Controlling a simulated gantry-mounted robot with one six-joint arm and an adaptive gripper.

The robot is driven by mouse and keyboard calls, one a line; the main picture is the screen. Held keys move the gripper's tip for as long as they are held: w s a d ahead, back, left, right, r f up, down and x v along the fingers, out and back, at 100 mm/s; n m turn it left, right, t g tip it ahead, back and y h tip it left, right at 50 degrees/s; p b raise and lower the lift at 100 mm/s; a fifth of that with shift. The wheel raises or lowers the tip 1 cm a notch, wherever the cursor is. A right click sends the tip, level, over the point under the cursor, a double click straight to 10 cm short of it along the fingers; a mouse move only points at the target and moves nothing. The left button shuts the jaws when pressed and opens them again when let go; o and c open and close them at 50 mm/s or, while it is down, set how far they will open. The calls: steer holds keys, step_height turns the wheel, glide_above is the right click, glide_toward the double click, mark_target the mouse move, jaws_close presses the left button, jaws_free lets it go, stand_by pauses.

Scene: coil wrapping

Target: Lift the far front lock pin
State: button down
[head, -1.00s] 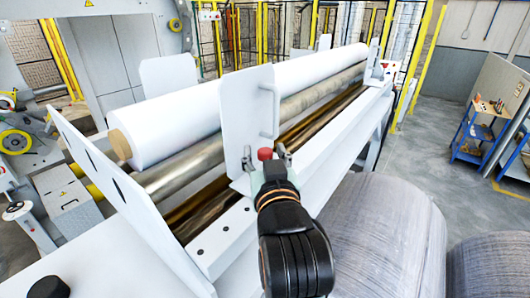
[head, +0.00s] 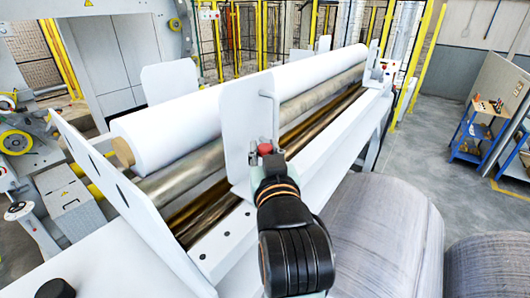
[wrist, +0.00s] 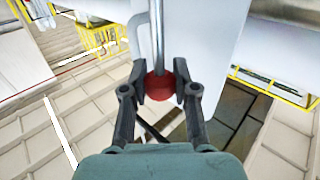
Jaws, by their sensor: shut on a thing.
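A red knob (head: 265,149) sits at the lower front edge of a white upright plate (head: 240,125) that has a bar handle. My gripper (head: 267,157) is shut on this red knob, with one finger on each side.
A long white roll (head: 200,115) lies behind the plate, beside metal rollers (head: 175,182). A white machine rail (head: 320,140) runs to the back right. Large grey coils (head: 385,235) stand on the floor at right. A blue cart (head: 470,140) is farther off.

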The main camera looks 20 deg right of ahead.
steer(key=shift+r, duration=0.2)
steer(key=c, duration=0.9)
jaws_free()
steer(key=shift+o, duration=0.2)
steer(key=shift+s, duration=0.15)
steer(key=v, duration=1.1)
steer(key=shift+s, duration=0.4)
steer(key=shift+a, duration=0.1)
